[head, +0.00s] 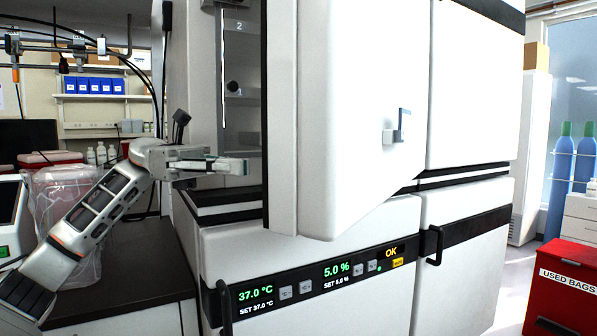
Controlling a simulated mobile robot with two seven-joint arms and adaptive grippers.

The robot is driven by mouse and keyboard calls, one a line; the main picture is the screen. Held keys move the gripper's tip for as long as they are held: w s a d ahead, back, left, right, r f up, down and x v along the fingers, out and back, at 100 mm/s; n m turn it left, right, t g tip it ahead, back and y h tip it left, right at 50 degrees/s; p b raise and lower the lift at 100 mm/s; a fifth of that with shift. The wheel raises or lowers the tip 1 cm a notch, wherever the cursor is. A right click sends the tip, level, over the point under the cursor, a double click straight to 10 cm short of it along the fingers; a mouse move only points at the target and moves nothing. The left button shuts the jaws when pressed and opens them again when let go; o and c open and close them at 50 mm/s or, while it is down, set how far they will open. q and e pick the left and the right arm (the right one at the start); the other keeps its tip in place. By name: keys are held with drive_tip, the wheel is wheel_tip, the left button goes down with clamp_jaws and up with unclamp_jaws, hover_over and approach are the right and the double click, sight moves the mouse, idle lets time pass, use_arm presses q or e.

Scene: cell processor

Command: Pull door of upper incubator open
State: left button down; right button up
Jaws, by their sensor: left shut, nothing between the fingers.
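The white door of the upper incubator (350,110) stands partly open and swings out toward me. A small handle (402,125) sits on its outer face. Behind its left edge the dark opening with an inner panel (240,80) marked "2" shows. My left gripper (245,167) is shut and empty, in front of the opening, just left of the door's free edge. Whether it touches the door I cannot tell. My right gripper is not in view.
The lower incubator (310,300) has a display band and handles below the door. A dark counter (125,262) with a clear bag-lined bin (68,200) lies at the left. A red used-bags bin (568,285) stands at the right on open floor.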

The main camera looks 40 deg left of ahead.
use_arm(q)
approach(295, 173)
drive_tip(key=w+d, duration=0.1)
drive_tip(key=d, duration=0.1)
drive_tip(key=w+d, duration=0.2)
drive_tip(key=w+d+f, duration=0.1)
drive_tip(key=w+d, duration=0.1)
drive_tip(key=shift+w+d+p, duration=0.15)
drive_tip(key=shift+w+p, duration=0.1)
drive_tip(key=shift+p, duration=0.1)
